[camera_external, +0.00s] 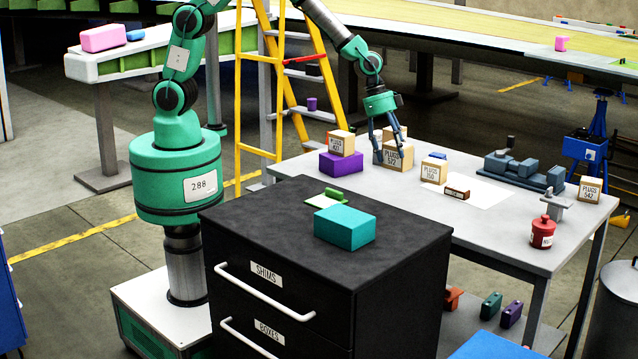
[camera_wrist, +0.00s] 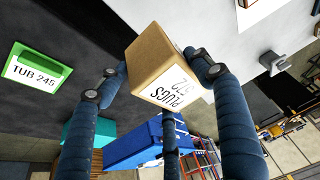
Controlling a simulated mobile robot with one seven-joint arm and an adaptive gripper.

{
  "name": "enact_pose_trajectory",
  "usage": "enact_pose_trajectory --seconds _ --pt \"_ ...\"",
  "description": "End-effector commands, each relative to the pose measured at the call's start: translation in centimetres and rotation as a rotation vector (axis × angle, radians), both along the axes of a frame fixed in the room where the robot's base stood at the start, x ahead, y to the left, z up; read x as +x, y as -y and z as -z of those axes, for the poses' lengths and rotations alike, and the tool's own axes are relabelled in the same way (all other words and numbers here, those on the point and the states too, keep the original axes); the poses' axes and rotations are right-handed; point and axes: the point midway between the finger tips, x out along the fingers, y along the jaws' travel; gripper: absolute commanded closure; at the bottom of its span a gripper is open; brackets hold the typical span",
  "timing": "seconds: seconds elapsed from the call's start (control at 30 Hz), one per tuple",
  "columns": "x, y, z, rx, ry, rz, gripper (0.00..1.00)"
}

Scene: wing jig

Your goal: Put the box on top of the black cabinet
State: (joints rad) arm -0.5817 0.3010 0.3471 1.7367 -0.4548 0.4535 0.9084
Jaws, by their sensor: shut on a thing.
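The black cabinet (camera_external: 405,244) stands in the foreground, with drawers labelled SHIMS and BOXES. A cardboard box labelled PLUGS 572 (camera_external: 397,157) is at the back of the grey worktable. My gripper (camera_external: 390,143) reaches down from above with its fingers around this box. In the wrist view the box (camera_wrist: 162,62) sits between the dark blue fingers of my gripper (camera_wrist: 150,82), tilted in the picture, and they are shut on it. I cannot tell whether its underside touches the table. Other tan PLUGS boxes stand nearby, one (camera_external: 341,143) on a purple block.
A teal box (camera_external: 344,230) and a green item with a white label (camera_external: 325,199) take up part of the cabinet top; its right side is bare. The worktable (camera_external: 500,240) also holds a vise (camera_external: 525,170) and a red jar (camera_external: 542,235). A yellow ladder (camera_external: 243,100) stands behind.

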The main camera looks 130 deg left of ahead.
Motion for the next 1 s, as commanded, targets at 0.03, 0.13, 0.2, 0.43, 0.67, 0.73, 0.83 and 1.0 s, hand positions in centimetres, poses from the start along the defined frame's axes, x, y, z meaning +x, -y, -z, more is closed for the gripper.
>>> enact_pose_trajectory --seconds 0.03,0.13,0.2,0.43,0.67,0.73,0.83,1.0 --pt "0.1 -0.1 -1.0 0.002 0.003 -0.001 0.67" --pt "-0.1 0.2 -2.2 0.000 0.000 0.005 0.67" --pt "-0.3 1.3 -2.0 -0.001 0.000 0.036 0.67" --pt "-1.1 4.6 -2.2 0.000 0.000 0.144 0.67" --pt "-2.7 9.6 -2.3 0.001 0.001 0.310 0.67" --pt "-3.6 11.9 -2.4 -0.001 0.001 0.385 0.67" --pt "-5.0 15.1 -2.4 0.000 0.001 0.500 0.67" --pt "-7.8 20.7 -2.5 0.002 0.001 0.706 0.67"
